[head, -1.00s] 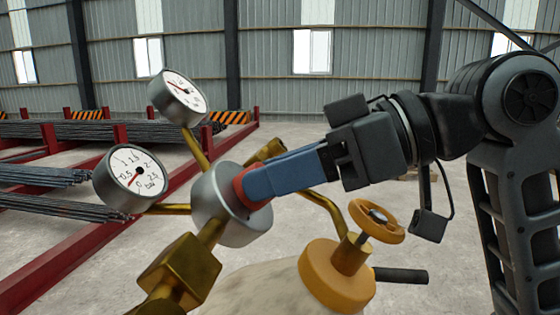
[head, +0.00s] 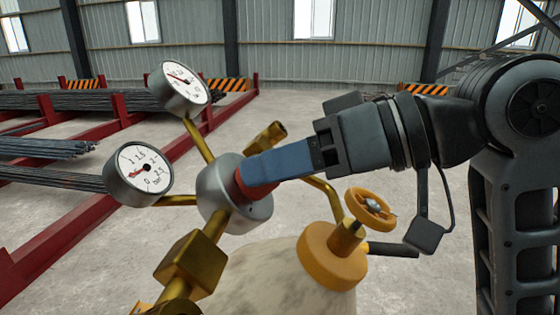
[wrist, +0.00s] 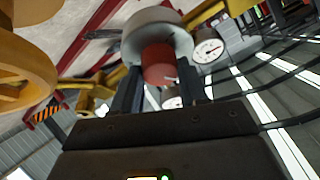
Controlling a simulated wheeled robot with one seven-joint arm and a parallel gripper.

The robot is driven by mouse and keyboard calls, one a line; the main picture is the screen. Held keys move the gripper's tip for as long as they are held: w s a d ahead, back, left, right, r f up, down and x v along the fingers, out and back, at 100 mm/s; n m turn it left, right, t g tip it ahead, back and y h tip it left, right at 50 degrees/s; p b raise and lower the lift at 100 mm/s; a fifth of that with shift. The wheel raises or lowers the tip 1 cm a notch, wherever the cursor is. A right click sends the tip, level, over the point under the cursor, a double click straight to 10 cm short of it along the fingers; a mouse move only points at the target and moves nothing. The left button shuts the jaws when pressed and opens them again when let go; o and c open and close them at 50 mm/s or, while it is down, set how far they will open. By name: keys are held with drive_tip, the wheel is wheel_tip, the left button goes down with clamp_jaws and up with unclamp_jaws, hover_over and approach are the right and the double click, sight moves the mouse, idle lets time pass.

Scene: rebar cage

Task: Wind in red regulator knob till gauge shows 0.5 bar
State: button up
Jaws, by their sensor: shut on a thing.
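The red regulator knob (head: 239,187) sits on the front of the silver regulator body (head: 213,190), mostly hidden by my blue fingers in the head view. My gripper (head: 247,182) is shut on it. In the wrist view the red knob (wrist: 158,62) lies between my two dark fingers (wrist: 158,85). The lower gauge (head: 139,172) has a white dial and a red needle pointing left, close to where the 0.5 mark lies; its small figures are hard to read exactly. The upper gauge (head: 182,86) has its needle pointing to the upper left.
A yellow valve wheel (head: 369,210) stands on the pale cylinder (head: 275,275) right of the regulator, below my arm. Brass pipes and a brass block (head: 190,263) surround the regulator. Red racks with rebar (head: 60,180) stand at the left. The floor behind is open.

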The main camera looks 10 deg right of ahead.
drive_tip(key=o, duration=1)
drive_tip(key=shift+o, duration=0.2)
drive_tip(key=v, duration=0.7)
drive_tip(key=shift+s+d+r+b, duration=0.15)
drive_tip(key=shift+s+d+b, duration=0.15)
drive_tip(key=shift+b, duration=0.15)
